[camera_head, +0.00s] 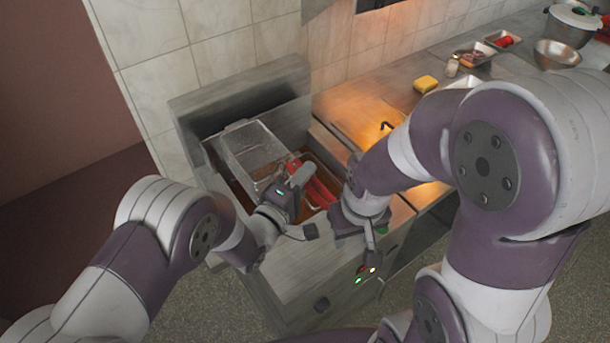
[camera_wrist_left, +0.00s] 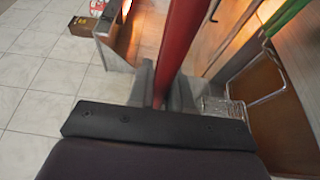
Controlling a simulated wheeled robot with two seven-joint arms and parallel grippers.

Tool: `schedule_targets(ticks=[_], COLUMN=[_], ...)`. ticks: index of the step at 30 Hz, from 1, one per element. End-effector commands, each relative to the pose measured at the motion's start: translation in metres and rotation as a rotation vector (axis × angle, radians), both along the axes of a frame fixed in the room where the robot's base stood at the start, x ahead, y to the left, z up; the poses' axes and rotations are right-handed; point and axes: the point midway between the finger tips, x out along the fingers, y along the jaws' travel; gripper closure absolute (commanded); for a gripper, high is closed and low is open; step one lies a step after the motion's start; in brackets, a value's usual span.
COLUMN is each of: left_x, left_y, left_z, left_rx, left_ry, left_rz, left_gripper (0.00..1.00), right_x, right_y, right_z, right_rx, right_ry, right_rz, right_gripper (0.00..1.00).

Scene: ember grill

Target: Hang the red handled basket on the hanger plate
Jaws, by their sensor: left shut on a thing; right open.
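A wire-mesh basket (camera_head: 252,148) is at the fryer, tilted, in front of the steel back panel (camera_head: 240,92). I cannot tell whether this panel is the hanger plate or whether the basket touches it. My left gripper (camera_head: 297,183) is shut on a red handle (camera_wrist_left: 178,50), which runs up between its fingers in the left wrist view. A red handle (camera_head: 318,192) also shows beside that gripper in the head view. The gripper partly hides where handle and basket meet. My right gripper (camera_head: 362,226) is open, lower and to the right, by the fryer's front edge; its fingertips are hard to make out.
The fryer well (camera_head: 325,160) lies under the basket. A glowing grill counter (camera_head: 365,110) is on the right, with a yellow block (camera_head: 426,84), small trays and bowls farther back. A tiled wall (camera_head: 160,95) stands behind. My right arm covers much of the right side.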

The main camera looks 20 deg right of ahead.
Motion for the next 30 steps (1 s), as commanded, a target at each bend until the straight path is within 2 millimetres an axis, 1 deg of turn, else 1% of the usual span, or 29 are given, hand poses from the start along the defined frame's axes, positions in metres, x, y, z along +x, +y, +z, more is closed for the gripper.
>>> schedule_targets(ticks=[1, 2, 3, 4, 13, 17, 20, 30], left_x=[0.0, 0.0, 0.0, 0.0, -0.001, -0.008, -0.02, -0.071], left_y=[0.0, 0.0, 0.0, 0.0, 0.001, 0.009, 0.022, 0.077], left_z=[-0.002, -0.001, -0.001, -0.001, -0.003, -0.004, -0.005, -0.005], left_rx=[-0.001, -0.001, -0.001, -0.001, 0.001, 0.001, 0.002, 0.0], left_ry=[0.001, 0.001, 0.001, 0.001, 0.004, 0.004, 0.004, 0.003], left_rz=[0.0, 0.0, 0.0, 0.0, 0.0, 0.001, 0.001, 0.003], left_gripper=[1.0, 0.74, 0.61, 0.51, 0.51, 0.51, 0.51, 0.51], right_x=[0.0, 0.0, 0.0, 0.0, 0.0, 0.0, 0.0, 0.0], right_y=[0.0, 0.0, 0.0, 0.0, 0.0, 0.0, 0.0, 0.0], right_z=[-0.002, -0.001, -0.001, -0.001, -0.002, -0.006, -0.013, -0.032], right_rx=[0.0, 0.0, 0.0, 0.0, 0.0, 0.0, 0.0, 0.0], right_ry=[0.0, 0.0, 0.0, 0.0, 0.0, 0.0, 0.0, 0.0], right_rz=[0.0, 0.0, 0.0, 0.0, 0.0, 0.0, 0.0, 0.0], right_gripper=[0.57, 0.57, 0.57, 0.57, 0.57, 0.57, 0.57, 0.57])
